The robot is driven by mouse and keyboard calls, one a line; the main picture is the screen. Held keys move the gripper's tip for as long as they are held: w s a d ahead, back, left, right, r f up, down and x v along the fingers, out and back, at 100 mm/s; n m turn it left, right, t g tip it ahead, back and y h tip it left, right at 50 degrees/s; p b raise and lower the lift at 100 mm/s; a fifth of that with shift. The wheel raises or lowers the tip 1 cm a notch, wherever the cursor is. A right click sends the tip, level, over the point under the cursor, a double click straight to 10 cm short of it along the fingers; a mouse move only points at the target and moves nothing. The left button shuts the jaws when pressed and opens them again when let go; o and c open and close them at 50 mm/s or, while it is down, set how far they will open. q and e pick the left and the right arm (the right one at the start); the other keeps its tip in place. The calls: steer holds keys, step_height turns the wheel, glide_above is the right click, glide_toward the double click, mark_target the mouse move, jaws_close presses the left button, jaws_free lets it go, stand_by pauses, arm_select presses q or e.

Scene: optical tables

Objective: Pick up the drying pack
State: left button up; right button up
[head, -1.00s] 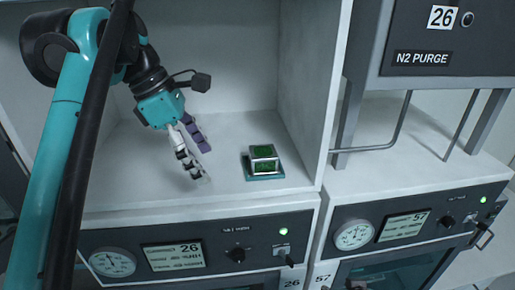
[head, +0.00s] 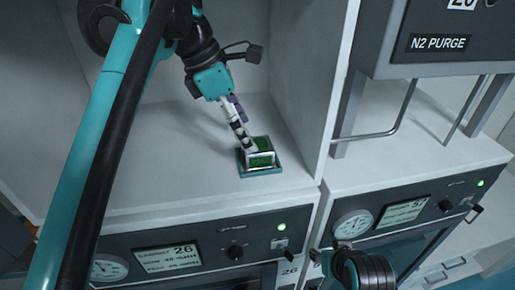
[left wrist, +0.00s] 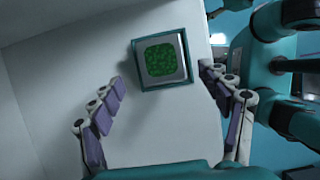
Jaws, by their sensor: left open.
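The drying pack (head: 262,160) is a small silver-framed block with green faces on a teal square base. It sits on the white shelf, near the front edge. In the left wrist view the drying pack (left wrist: 160,59) shows from above, upper middle, ahead of and between the fingertips. My left gripper (head: 247,143) is at the pack in the head view, its white finger overlapping the pack's top left. In the left wrist view the left gripper (left wrist: 163,79) has its fingers spread wide, with nothing between the pads. Contact cannot be told. My right gripper's fingers are not seen.
The shelf (head: 160,185) is otherwise bare, with a side wall (head: 310,70) right of the pack. Below its front edge is a control panel (head: 200,247) with gauge and knob. An N2 purge box (head: 430,60) on metal legs stands at right.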

mark_target(257, 144)
arm_select(q)
steer(key=shift+d+f, duration=0.1)
steer(key=shift+d, duration=0.4)
steer(key=shift+x, duration=2.35)
steer(key=c, duration=1.3)
